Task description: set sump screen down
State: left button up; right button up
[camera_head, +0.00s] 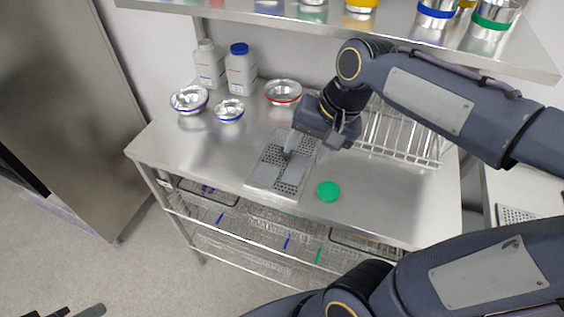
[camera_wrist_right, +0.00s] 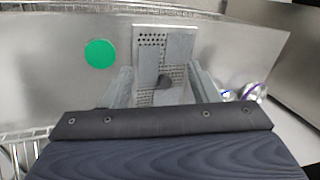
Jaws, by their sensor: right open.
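The sump screen (camera_head: 266,173) is a grey, partly perforated plate with smooth bands and a small dark knob. It lies on the steel table in the head view, and it also shows in the right wrist view (camera_wrist_right: 148,63). My right gripper (camera_head: 308,150) is over the plate's far part, with its jaws apart. In the wrist view its two fingers (camera_wrist_right: 163,88) stand on either side of the plate and knob, with no clear contact. Dark finger-like parts of my left gripper (camera_head: 78,311) show at the bottom left edge, mostly cut off.
A green disc (camera_head: 328,191) lies right of the plate. A wire rack (camera_head: 395,135) stands behind it. Metal bowls (camera_head: 229,110) and two white bottles (camera_head: 241,72) are at the back left. A shelf (camera_head: 300,14) with banded containers hangs above. The table's front left is clear.

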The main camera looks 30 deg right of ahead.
aim_at(286, 156)
jog(key=w+f+m+g+b, duration=0.1)
jog(key=w+m, duration=0.1)
jog(key=w, duration=0.1)
jog(key=w+d+f+m+h+b, duration=0.1)
jog(key=w+f+m+b, duration=0.1)
jog(key=w, duration=0.2)
jog(key=w+d+f+m+g+h+b, duration=0.1)
jog(key=w+f+b, duration=0.1)
jog(key=w, duration=0.2)
jog(key=shift+w+d+m+g, duration=0.1)
jog(key=shift+d+m+g, duration=0.1)
jog(key=shift+m+g, duration=0.15)
jog(key=shift+w+d+f+m+h, duration=0.1)
jog(key=shift+w+m+h, duration=0.3)
jog(key=shift+w+m, duration=0.1)
notch_tip(286, 156, down, 7)
jog(key=shift+f+b, duration=0.15)
jog(key=shift+b, duration=0.15)
grip_shut()
